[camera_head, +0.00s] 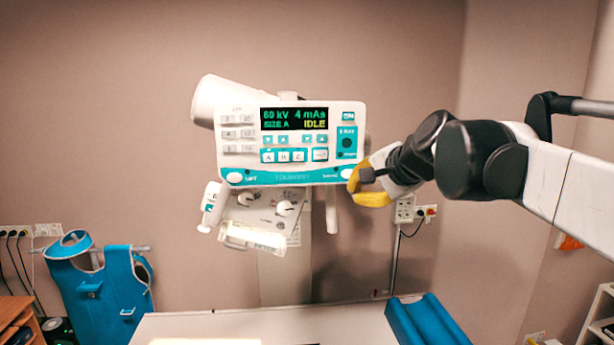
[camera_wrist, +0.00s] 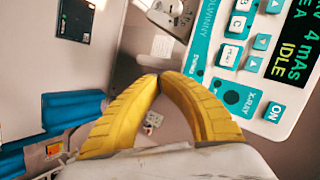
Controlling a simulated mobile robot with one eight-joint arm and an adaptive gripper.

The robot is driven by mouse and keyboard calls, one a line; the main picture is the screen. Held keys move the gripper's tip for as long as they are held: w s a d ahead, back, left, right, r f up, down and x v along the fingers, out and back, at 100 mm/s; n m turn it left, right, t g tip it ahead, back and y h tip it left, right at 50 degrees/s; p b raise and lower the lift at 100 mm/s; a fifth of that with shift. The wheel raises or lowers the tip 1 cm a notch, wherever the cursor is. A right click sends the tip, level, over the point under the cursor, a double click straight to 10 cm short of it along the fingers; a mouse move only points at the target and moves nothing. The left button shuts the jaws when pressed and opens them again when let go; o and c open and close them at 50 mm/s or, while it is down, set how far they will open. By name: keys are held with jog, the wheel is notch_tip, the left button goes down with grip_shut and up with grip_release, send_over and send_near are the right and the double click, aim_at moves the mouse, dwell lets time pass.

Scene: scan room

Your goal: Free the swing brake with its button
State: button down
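The white and teal control head (camera_head: 290,176) hangs in the middle of the head view, its display (camera_head: 294,118) reading 60 kV, 4 mAs and IDLE. A white oval button (camera_head: 347,173), with small lettering to its left that looks like the swing label, sits at its lower right corner. A matching button (camera_head: 234,177) marked LIFT sits at the lower left. My gripper (camera_head: 351,188) has yellow fingers, at the lower right corner beside the oval button. In the wrist view the fingertips (camera_wrist: 159,76) meet with nothing between them. Whether they touch the button cannot be told.
A handle (camera_head: 332,212) hangs below the head's right side, close to my gripper. The lit collimator (camera_head: 252,236) hangs beneath. A table (camera_head: 290,325) with a blue cushion (camera_head: 425,318) is below. A blue apron (camera_head: 100,285) hangs at left. Wall sockets (camera_head: 405,210) are behind.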

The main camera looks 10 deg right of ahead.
jog(key=shift+w, duration=2.7)
jog(key=shift+w, duration=0.45)
jog(key=shift+w, duration=0.35)
jog(key=shift+s, duration=0.85)
jog(key=shift+s+p, duration=0.45)
jog(key=shift+s, duration=2.05)
